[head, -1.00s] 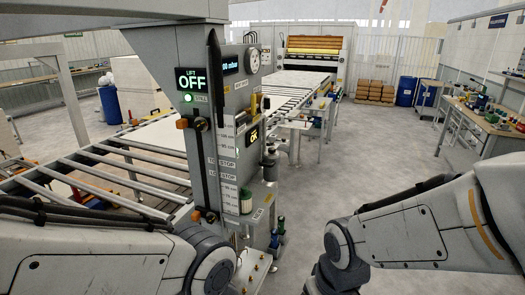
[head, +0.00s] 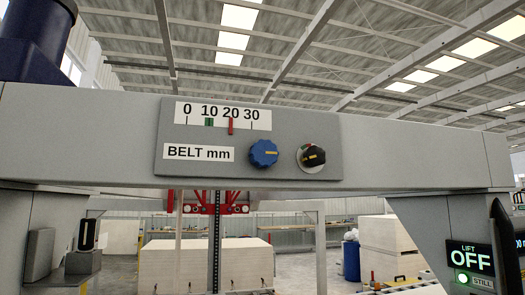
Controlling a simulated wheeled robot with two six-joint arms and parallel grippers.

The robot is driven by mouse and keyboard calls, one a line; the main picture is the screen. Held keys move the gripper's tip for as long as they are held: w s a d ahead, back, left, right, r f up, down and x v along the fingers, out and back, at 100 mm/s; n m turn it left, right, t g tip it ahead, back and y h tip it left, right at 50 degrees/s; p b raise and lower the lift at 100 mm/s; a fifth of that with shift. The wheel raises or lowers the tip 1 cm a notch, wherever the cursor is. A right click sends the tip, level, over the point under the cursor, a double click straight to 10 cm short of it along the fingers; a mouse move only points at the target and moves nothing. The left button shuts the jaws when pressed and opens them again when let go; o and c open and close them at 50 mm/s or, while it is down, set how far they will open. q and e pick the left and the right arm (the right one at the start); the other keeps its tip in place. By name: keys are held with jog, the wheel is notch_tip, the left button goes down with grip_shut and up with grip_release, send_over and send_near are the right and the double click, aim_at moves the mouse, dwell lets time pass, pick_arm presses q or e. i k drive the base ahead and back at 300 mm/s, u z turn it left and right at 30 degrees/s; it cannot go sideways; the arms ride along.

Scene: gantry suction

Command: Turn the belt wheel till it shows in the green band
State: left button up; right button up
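The belt wheel is a blue knob (head: 264,153) with a yellow mark, on the grey panel (head: 180,178) of the overhead beam. Left of it is the label "BELT mm" (head: 198,153). Above is a white scale (head: 257,118) reading 0, 10, 20, 30. The red pointer (head: 231,126) stands at about 20. The green band (head: 209,122) lies at about 10, left of the pointer and apart from it. Neither of my grippers is in view.
A lift display (head: 470,256) reads OFF at the lower right. Stacked pale boards (head: 205,262) stand behind, under the beam (head: 420,160).

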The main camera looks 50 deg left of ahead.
aim_at(264, 153)
jog(key=u, duration=1.3)
